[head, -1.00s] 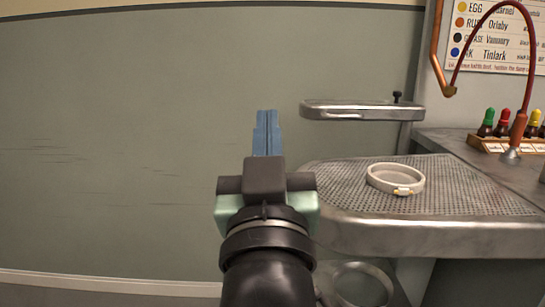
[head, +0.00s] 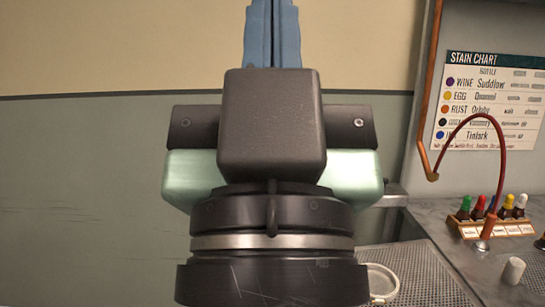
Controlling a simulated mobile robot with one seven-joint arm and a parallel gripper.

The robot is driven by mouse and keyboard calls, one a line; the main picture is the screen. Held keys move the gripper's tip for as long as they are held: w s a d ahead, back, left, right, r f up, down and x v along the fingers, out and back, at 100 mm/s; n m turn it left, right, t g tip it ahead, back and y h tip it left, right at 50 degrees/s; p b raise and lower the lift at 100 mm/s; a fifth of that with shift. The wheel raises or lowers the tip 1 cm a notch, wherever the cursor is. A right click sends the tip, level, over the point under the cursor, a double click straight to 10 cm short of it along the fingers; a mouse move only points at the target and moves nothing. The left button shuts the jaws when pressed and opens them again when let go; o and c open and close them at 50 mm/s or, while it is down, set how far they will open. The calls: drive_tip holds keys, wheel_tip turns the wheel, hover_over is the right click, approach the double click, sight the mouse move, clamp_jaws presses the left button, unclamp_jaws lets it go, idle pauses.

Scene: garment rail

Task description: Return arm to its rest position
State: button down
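My gripper (head: 272,30) is raised in the middle of the head view, very close to the camera, with its blue fingers pointing up. The two fingers lie side by side with only a thin dark seam between them, so it looks shut. Nothing shows between the fingers; their tips are cut off at the top edge of the picture. My dark wrist and pale green gripper body hide much of the centre.
A perforated metal table (head: 430,280) stands at lower right, with a white ring (head: 383,283) partly hidden by my wrist. A rack of coloured bottles (head: 495,225), a red hose (head: 503,150), a small white cylinder (head: 513,270) and a stain chart (head: 490,105) are at right. The left is bare wall.

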wheel_tip(320, 180, up, 14)
drive_tip(key=p, duration=1.1)
drive_tip(key=shift+p, duration=0.3)
drive_tip(key=c, duration=1.5)
unclamp_jaws()
drive_tip(key=shift+c, duration=0.2)
